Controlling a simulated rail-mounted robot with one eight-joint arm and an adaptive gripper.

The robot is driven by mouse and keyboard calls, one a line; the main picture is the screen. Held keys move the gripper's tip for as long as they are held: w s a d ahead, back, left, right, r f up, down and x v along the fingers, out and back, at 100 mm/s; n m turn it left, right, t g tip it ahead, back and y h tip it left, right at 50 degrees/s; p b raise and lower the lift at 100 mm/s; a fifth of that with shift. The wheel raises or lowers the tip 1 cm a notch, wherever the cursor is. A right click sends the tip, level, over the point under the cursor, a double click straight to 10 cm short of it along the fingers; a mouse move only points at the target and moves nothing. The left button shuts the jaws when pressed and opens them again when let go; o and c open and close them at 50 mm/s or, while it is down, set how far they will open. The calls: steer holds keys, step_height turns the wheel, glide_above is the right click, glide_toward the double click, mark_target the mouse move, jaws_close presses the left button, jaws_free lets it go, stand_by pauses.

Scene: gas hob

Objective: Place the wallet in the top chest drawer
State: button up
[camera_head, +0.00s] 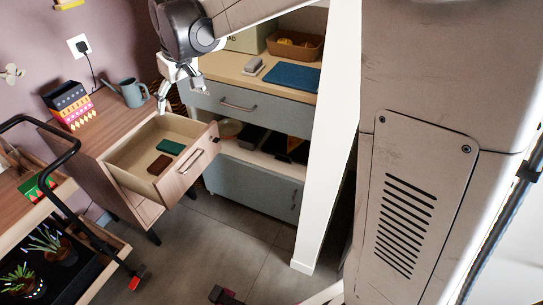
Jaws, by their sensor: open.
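The top chest drawer (187,181) is pulled open from the wooden chest. Inside it lie two small flat items, a dark green one (171,147) and a brown one (160,164). Either could be the wallet; I cannot tell which. Both lie flat on the drawer floor, apart from each other. My gripper (180,96) is open and empty, above the back right part of the drawer and apart from both items.
A grey-blue cabinet (255,189) stands behind to the right. A cart with a black handle (70,150) and potted plants (55,250) is at the left.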

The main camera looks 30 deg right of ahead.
steer(key=s+d+r+m+t, duration=0.15)
steer(key=s+d, duration=0.25)
steer(key=s, duration=0.5)
steer(key=s+d+r+m+t, duration=0.1)
steer(key=s+d+r, duration=0.2)
steer(key=s, duration=0.5)
steer(key=s+d+f+m, duration=0.1)
steer(key=s+d+f, duration=0.1)
steer(key=s, duration=0.5)
steer(key=s+d+f+m+t+h, duration=0.1)
steer(key=s+d+f, duration=0.1)
steer(key=s, duration=0.5)
steer(key=shift+f, duration=0.35)
steer(key=shift+r, duration=0.1)
step_height(320, 180, up, 6)
steer(key=p, duration=0.6)
steer(key=shift+r+p, duration=0.2)
steer(key=shift+p, duration=0.1)
steer(key=shift+c, duration=0.5)
